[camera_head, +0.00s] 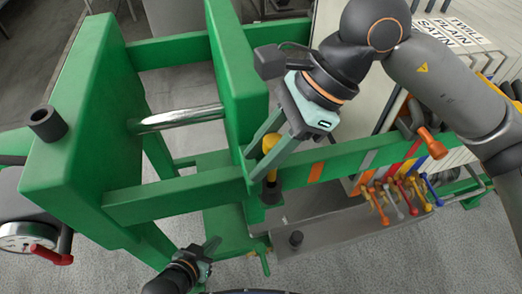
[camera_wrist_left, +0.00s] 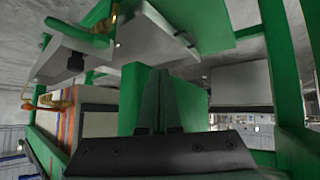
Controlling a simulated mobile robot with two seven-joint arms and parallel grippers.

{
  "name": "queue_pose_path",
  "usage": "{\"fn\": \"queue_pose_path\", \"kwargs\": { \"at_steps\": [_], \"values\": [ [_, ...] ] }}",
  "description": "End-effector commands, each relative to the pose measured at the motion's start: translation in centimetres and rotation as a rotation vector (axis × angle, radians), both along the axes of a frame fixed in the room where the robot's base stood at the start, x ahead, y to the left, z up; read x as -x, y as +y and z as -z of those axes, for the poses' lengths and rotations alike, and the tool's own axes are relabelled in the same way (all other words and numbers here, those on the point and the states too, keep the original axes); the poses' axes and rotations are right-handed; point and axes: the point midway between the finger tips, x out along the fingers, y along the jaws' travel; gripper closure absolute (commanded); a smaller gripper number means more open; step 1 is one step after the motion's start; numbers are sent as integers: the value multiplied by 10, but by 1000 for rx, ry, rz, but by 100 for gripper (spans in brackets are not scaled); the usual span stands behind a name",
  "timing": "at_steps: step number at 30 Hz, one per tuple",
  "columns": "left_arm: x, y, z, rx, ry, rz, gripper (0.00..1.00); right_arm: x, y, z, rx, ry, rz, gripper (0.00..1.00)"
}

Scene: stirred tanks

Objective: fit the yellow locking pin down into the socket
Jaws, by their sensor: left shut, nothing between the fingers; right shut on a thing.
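The yellow locking pin (camera_head: 270,144) has a rounded yellow head and is upright in the head view. My right gripper (camera_head: 260,165) is shut on it, its fingers reaching down on either side. A dark, short cylindrical socket (camera_head: 271,194) is directly below the pin on the green frame. The pin's lower end meets or overlaps the socket's top; I cannot tell how deep it sits. My left gripper (camera_head: 213,247) is shut and empty, low in the head view and apart from the pin. Its closed fingers also show in the left wrist view (camera_wrist_left: 158,100).
A green frame (camera_head: 150,205) with a shiny metal bar (camera_head: 178,119) surrounds the work area. A hollow black collar (camera_head: 47,123) stands on its left block. Several coloured levers (camera_head: 402,193) are at right; a gauge (camera_head: 22,237) is at left.

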Motion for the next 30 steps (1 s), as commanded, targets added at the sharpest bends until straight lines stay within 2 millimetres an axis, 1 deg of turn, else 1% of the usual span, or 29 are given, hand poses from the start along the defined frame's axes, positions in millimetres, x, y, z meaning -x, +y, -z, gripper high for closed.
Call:
{"fn": "queue_pose_path", "kwargs": {
  "at_steps": [5, 20, 30],
  "values": [
    [-1, 0, 3, 0, -4, 0, 100, 0, 0, 1, 0, -1, 1, 100],
    [-1, 0, 4, 0, -3, 0, 100, 0, 0, 0, 0, -1, 1, 100],
    [0, 0, 12, -2, 3, 1, 100, 0, 0, 0, 0, -1, 1, 100]
  ]
}}
